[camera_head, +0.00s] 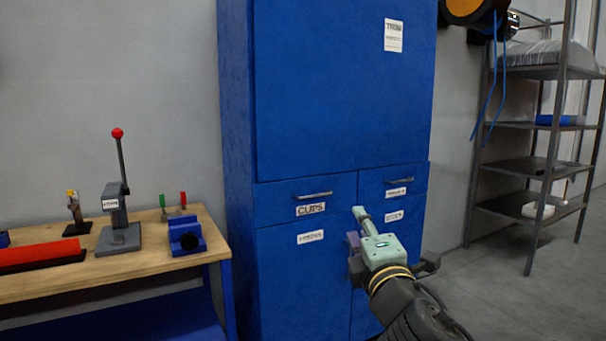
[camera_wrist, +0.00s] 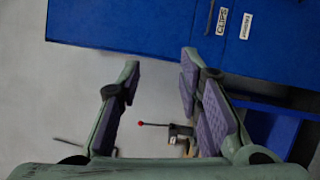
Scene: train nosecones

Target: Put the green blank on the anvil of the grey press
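The grey press (camera_head: 116,222) stands on the wooden bench at the left, its lever raised and topped by a red knob. Its flat base plate (camera_head: 118,240) looks bare. The press also shows small in the wrist view (camera_wrist: 180,131), between my fingers but far beyond them. A small upright green piece (camera_head: 162,201) stands behind and right of the press; I cannot tell whether it is the green blank. My gripper (camera_head: 357,228) is in front of the blue cabinet, well right of the bench. In the wrist view its fingers (camera_wrist: 160,66) are wide apart with nothing between them.
A blue vise (camera_head: 186,236) sits on the bench (camera_head: 150,262) at its right end. A small red piece (camera_head: 183,199) stands beside the green one. A red bar (camera_head: 40,252) lies at the left. The tall blue cabinet (camera_head: 340,90) adjoins the bench; a metal shelf (camera_head: 530,167) stands right.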

